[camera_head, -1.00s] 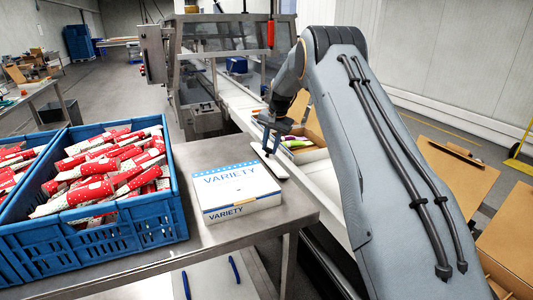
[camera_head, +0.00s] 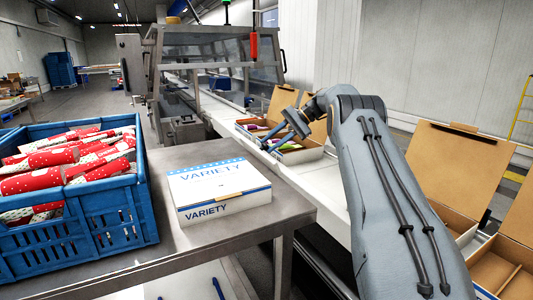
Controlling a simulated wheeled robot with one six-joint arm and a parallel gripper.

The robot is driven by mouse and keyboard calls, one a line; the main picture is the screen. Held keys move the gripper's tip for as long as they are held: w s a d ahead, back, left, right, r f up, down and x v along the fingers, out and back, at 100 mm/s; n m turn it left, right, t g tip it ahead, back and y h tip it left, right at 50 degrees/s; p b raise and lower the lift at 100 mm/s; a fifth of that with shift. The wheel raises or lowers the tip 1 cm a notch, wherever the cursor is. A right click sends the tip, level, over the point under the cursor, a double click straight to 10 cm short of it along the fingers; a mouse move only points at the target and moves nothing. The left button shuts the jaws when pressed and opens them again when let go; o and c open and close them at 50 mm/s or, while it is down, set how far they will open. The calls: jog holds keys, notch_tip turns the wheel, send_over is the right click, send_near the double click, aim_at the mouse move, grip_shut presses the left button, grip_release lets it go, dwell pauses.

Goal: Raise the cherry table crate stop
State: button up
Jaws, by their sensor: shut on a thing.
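My gripper (camera_head: 290,134) is at the end of my arm, right of the table's far right edge and over the conveyor side. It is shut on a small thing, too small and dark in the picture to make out. Blue parts show at its tip, and I cannot tell finger from held thing. A blue crate (camera_head: 112,218) of red and white wrapped lollies (camera_head: 40,183) stands on the left of the steel table (camera_head: 262,222). I cannot pick out a crate stop with certainty.
A closed white VARIETY box (camera_head: 218,187) lies on the table near its right edge. A steel machine (camera_head: 205,65) stands behind.

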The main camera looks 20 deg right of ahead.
jog(key=shift+w+d+f+m+y+b, duration=0.15)
jog(key=shift+d+f+y+b, duration=0.45)
jog(key=shift+b, duration=0.95)
jog(key=shift+d+f+m+y+b, duration=0.2)
jog(key=shift+y+b, duration=0.7)
jog(key=shift+b, duration=0.65)
jog(key=o, duration=1)
jog(key=shift+r, duration=0.1)
